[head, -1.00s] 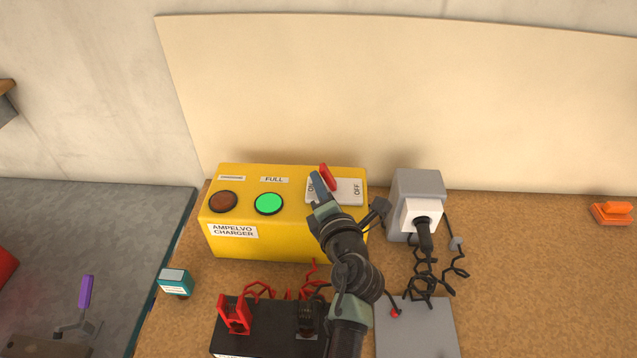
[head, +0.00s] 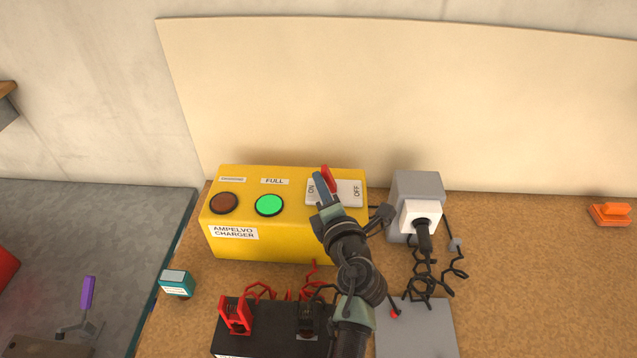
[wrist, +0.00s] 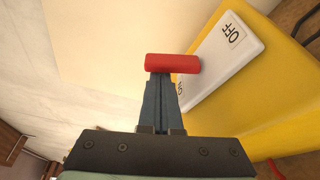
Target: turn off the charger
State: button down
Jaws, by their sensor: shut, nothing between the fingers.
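The yellow Ampelvo charger (head: 278,242) stands on the worktop against the back panel. Its top has a lit green button under a FULL label, a dark brown round light, and a white switch plate (head: 348,194) marked ON at left and OFF at right. A red switch lever (head: 328,178) stands up from the plate, nearer the ON end. My gripper (head: 320,186) is shut, its fingertips at the ON side of the lever. In the wrist view, the red lever (wrist: 173,63) shows just beyond the finger ends (wrist: 160,78); contact is unclear. The lever's base is hidden.
A grey box with a plugged black cable (head: 417,185) stands right of the charger. A black battery with red and black clamps (head: 260,330) is in front, beside a grey box (head: 425,328). The worktop at right is mostly clear, with an orange item (head: 611,213).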

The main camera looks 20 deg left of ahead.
jog(key=shift+w+d+r+m+y+p, duration=0.15)
jog(key=shift+d+m+p, duration=0.1)
jog(key=shift+m, duration=0.3)
jog(key=shift+d+r+m+y+p, duration=0.15)
jog(key=shift+d+m, duration=0.1)
jog(key=shift+m, duration=0.3)
jog(key=m, duration=0.1)
jog(key=d+m+t, duration=0.1)
jog(key=shift+w+r+m+y, duration=0.1)
jog(key=shift+m+y, duration=0.2)
